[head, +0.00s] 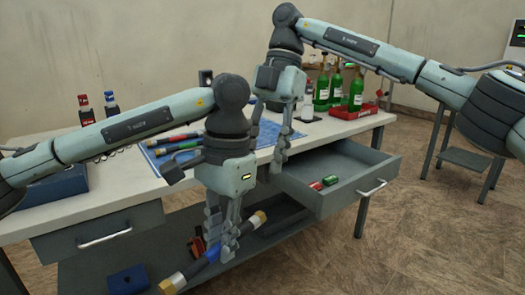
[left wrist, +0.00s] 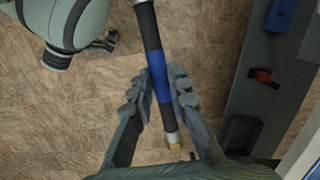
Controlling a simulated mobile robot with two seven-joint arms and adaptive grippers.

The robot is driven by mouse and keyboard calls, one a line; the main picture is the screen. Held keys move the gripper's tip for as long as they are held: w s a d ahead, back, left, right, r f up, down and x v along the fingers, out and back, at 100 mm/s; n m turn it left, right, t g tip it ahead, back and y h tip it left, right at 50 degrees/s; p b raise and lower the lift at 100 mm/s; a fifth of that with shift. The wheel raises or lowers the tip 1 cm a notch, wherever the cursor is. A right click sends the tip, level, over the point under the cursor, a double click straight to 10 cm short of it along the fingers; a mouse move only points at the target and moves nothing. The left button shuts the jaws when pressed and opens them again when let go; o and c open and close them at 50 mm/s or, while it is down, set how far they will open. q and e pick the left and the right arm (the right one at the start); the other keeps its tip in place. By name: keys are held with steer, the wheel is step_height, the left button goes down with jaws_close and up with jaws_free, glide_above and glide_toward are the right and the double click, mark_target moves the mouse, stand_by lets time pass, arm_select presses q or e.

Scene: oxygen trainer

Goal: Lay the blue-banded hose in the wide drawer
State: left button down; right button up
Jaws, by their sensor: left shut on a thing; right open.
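The blue-banded hose (head: 187,272) is a dark tube with a blue band and brass-coloured ends. My left gripper (head: 226,250) is shut on it at the blue band and holds it tilted, in front of the bench and lower than the tabletop. The left wrist view shows the hose (left wrist: 152,40) running between the fingers (left wrist: 160,92). The wide drawer (head: 362,193) is pulled out at the right of the bench, with a red and a green small piece inside. My right gripper (head: 280,152) is open and empty, by the left side of this drawer.
A narrower drawer (head: 98,240) is at the bench's left. The lower shelf (left wrist: 240,105) bears a blue box (head: 128,280) and a red-and-black piece (left wrist: 263,76). Other hoses lie on a blue mat (head: 155,156) on the tabletop. Green bottles (head: 356,92) stand behind the drawer.

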steer(key=x, duration=1.1)
steer(key=shift+s+a+f, duration=0.1)
steer(key=shift+f, duration=0.2)
arm_select(q)
steer(key=shift+d, duration=0.1)
arm_select(e)
jaws_close()
arm_select(q)
steer(key=c, duration=1.4)
jaws_free()
steer(key=shift+c, duration=0.2)
steer(key=shift+o, duration=0.4)
arm_select(e)
steer(key=shift+r, duration=0.1)
